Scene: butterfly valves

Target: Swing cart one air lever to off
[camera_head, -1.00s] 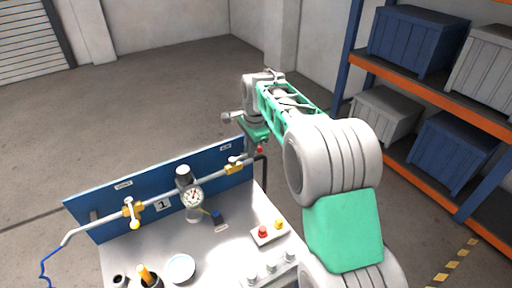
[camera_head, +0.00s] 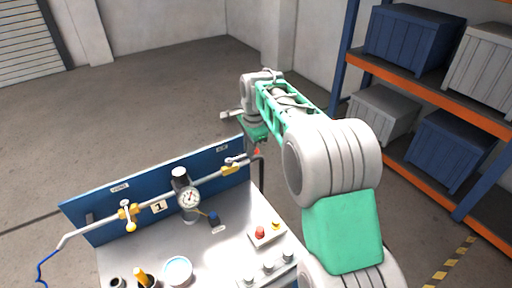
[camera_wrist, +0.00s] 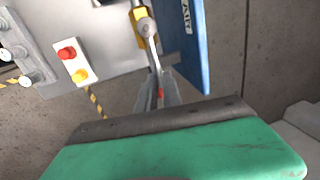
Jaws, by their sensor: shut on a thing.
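Cart one (camera_head: 225,239) has a blue back panel (camera_head: 92,211) with a plate marked 1 (camera_head: 159,207). Its air valve (camera_head: 231,170) is the yellow one at the right end of the pipe, and it also shows in the wrist view (camera_wrist: 140,27) beside a label reading AIR. The metal air lever (camera_wrist: 152,47) runs from the valve toward my gripper (camera_wrist: 160,97). Its red tip (camera_wrist: 161,93) lies between my fingers, which are shut on it. In the head view my gripper (camera_head: 257,148) is partly hidden by my wrist.
A second yellow valve (camera_head: 128,214) is on the pipe's left. A gauge (camera_head: 189,198) stands mid-pipe. A button box (camera_head: 267,235), a dish (camera_head: 178,270) and cups stand on the cart top. Shelves with crates (camera_head: 410,40) are at right. Floor behind the cart is clear.

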